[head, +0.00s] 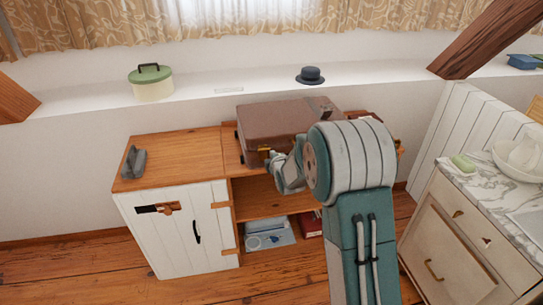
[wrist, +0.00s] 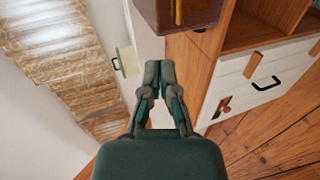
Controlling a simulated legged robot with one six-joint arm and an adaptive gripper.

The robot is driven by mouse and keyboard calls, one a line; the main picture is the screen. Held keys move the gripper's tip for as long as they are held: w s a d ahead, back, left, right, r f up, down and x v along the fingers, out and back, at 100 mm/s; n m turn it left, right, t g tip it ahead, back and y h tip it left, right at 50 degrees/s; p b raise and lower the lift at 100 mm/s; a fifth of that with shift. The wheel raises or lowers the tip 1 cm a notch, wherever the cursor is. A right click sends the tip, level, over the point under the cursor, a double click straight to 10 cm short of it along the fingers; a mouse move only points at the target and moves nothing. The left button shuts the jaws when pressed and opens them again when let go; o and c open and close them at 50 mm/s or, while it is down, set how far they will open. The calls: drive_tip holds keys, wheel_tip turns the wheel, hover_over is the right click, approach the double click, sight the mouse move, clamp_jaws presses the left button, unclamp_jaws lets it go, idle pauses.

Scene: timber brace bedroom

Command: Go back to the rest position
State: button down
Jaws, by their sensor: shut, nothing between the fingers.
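My gripper (wrist: 159,66) is shut and empty in the wrist view, its two fingertips together. In the head view my arm reaches up from the bottom, and its grey-green end shows in front of the brown suitcase (head: 270,125); the fingers are hard to make out there. The suitcase lies on the wooden cabinet (head: 170,155). Part of the suitcase also shows at the top of the wrist view (wrist: 198,14), beyond the fingertips. I see no contact between it and the fingers in the wrist view. My arm hides the right part of the cabinet.
A grey object (head: 134,162) stands on the cabinet's left top. A green-lidded pot (head: 152,84) and a dark hat (head: 310,75) sit on the ledge. A marble-topped counter (head: 480,185) stands close at right. Wooden floor (head: 90,270) is clear at front left.

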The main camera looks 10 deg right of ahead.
drive_tip(key=shift+s+r, duration=0.2)
drive_tip(key=shift+s, duration=0.15)
drive_tip(key=shift+d, duration=0.1)
drive_tip(key=shift+r, duration=0.1)
drive_tip(key=s+r+m+g, duration=0.2)
drive_tip(key=s+r+m, duration=0.35)
drive_tip(key=s, duration=0.35)
drive_tip(key=s+r+m+g, duration=0.2)
drive_tip(key=s+r+m, duration=0.2)
drive_tip(key=s+r, duration=0.35)
drive_tip(key=s+a+m+g, duration=0.1)
drive_tip(key=s+m+g, duration=0.3)
drive_tip(key=s, duration=2.2)
drive_tip(key=m, duration=0.5)
drive_tip(key=shift+r+g, duration=0.15)
drive_tip(key=shift+g, duration=0.15)
drive_tip(key=shift+a, duration=0.1)
